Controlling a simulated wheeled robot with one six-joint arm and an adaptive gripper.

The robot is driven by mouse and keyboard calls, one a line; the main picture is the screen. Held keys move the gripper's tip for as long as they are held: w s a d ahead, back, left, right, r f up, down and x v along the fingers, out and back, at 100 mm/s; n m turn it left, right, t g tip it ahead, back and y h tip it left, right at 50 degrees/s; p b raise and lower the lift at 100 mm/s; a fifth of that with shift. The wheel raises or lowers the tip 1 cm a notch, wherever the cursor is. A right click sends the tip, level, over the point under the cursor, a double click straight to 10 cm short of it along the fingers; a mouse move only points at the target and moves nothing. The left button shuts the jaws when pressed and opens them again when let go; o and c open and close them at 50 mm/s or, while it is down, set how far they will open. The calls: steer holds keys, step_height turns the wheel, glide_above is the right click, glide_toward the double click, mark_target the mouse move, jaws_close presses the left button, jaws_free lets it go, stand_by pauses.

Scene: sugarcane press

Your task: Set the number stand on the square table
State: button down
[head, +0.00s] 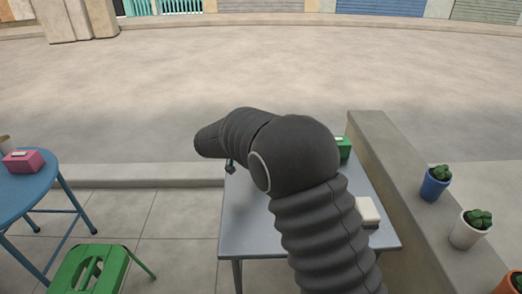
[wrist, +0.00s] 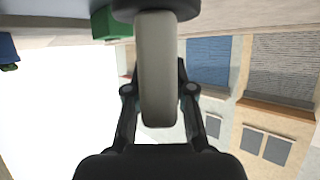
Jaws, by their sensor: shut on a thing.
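The square table (head: 245,225) is grey and stands in the middle of the head view, partly covered by my arm. In the wrist view my gripper (wrist: 159,90) is shut on the number stand (wrist: 158,75), a pale, narrow upright piece with rounded edges. Its dark base (wrist: 155,12) shows at the top edge of that upside-down view. No number face shows. My arm hides the stand in the head view, so I cannot tell whether its base touches the table.
A green box (head: 345,148) stands at the table's far right; it also shows in the wrist view (wrist: 110,24). A white box (head: 367,211) is at the right edge. A ledge with potted cacti (head: 436,184) runs along the right. A blue round table (head: 30,190) and green stool (head: 90,272) stand left.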

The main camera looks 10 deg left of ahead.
steer(key=shift+w+a+f+p, duration=0.25)
steer(key=shift+w+a+f, duration=0.25)
steer(key=shift+f, duration=0.6)
steer(key=shift+w+a+f+p, duration=0.25)
steer(key=shift+w+f, duration=0.5)
steer(key=shift+f, duration=0.4)
steer(key=shift+w+a+f+p, duration=0.2)
steer(key=shift+w+a+f, duration=0.35)
steer(key=shift+f, duration=0.55)
steer(key=shift+d, duration=0.1)
steer(key=shift+f+b, duration=0.15)
steer(key=shift+b, duration=0.2)
steer(key=c, duration=1)
jaws_free()
